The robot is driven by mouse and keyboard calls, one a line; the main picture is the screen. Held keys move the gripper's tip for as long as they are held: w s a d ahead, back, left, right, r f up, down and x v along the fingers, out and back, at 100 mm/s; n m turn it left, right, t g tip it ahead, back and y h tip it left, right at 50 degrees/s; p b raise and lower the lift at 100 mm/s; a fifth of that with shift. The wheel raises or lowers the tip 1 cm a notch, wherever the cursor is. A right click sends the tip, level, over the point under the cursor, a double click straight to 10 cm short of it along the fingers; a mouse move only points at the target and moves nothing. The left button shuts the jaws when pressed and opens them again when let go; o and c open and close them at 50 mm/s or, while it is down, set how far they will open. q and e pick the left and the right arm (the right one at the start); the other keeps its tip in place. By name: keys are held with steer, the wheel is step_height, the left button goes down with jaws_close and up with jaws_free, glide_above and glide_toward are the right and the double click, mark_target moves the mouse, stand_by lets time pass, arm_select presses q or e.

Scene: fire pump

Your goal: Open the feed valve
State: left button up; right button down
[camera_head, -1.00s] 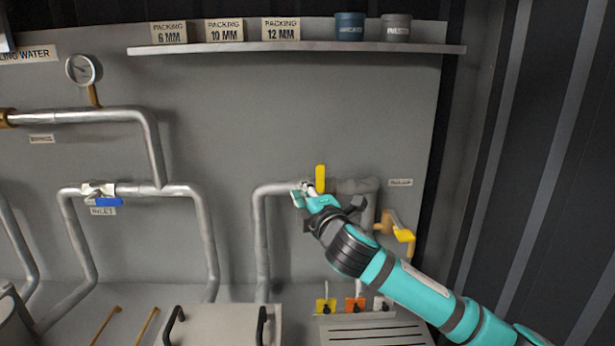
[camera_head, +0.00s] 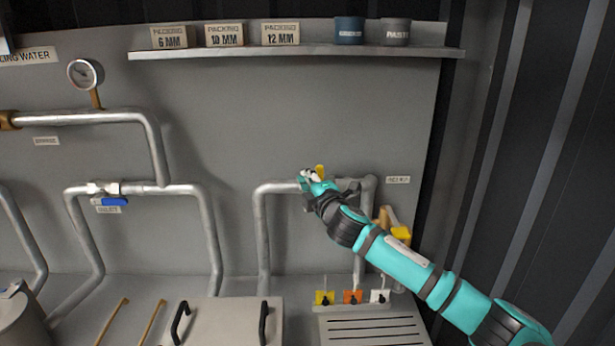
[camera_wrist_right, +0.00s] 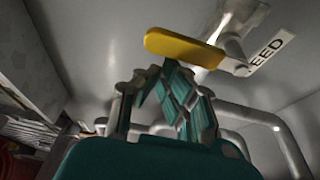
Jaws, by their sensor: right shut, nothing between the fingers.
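The feed valve's yellow lever (camera_head: 320,171) shows at the pipe on the back panel, pointing up, its lower part hidden behind my right gripper. In the right wrist view the yellow lever (camera_wrist_right: 183,47) lies just beyond the fingertips, beside a label (camera_wrist_right: 270,50) reading "EED", its first letter cut off. My right gripper (camera_head: 306,178) is shut and empty, in front of the valve. Its teal fingers (camera_wrist_right: 165,84) show below the lever; whether they touch it I cannot tell. The valve body is mostly hidden. My left gripper is not in view.
A second yellow handle (camera_head: 401,234) is at the right behind my right arm. A blue-handled valve (camera_head: 109,201) sits on the left pipe. A shelf (camera_head: 290,54) runs above. Small coloured tags (camera_head: 352,297) stand below. The panel above the valve is clear.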

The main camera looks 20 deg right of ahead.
steer(key=shift+w+a, duration=0.1)
steer(key=shift+a, duration=0.05)
steer(key=shift+f, duration=0.1)
steer(key=d+m+b, duration=0.1)
steer(key=b, duration=0.1)
steer(key=d+m+t+b, duration=0.1)
steer(key=m+b, duration=0.1)
steer(key=s+d+m+b, duration=0.1)
steer(key=b, duration=0.2)
steer(key=shift+r+m+t, duration=0.2)
steer(key=shift+m+t, duration=0.1)
steer(key=s+d+f+m+h+b, duration=0.1)
steer(key=d+f+m+h+b, duration=0.1)
steer(key=m+b, duration=0.4)
steer(key=s+d+f+m+t+h+b, duration=0.1)
steer(key=d+m+h+b, duration=0.3)
steer(key=m, duration=0.5)
steer(key=shift+d+f+m+t+b, duration=0.35)
steer(key=shift+d+f+b, duration=0.45)
steer(key=shift+b, duration=0.35)
steer(key=shift+s+f, duration=0.1)
steer(key=shift+f, duration=0.05)
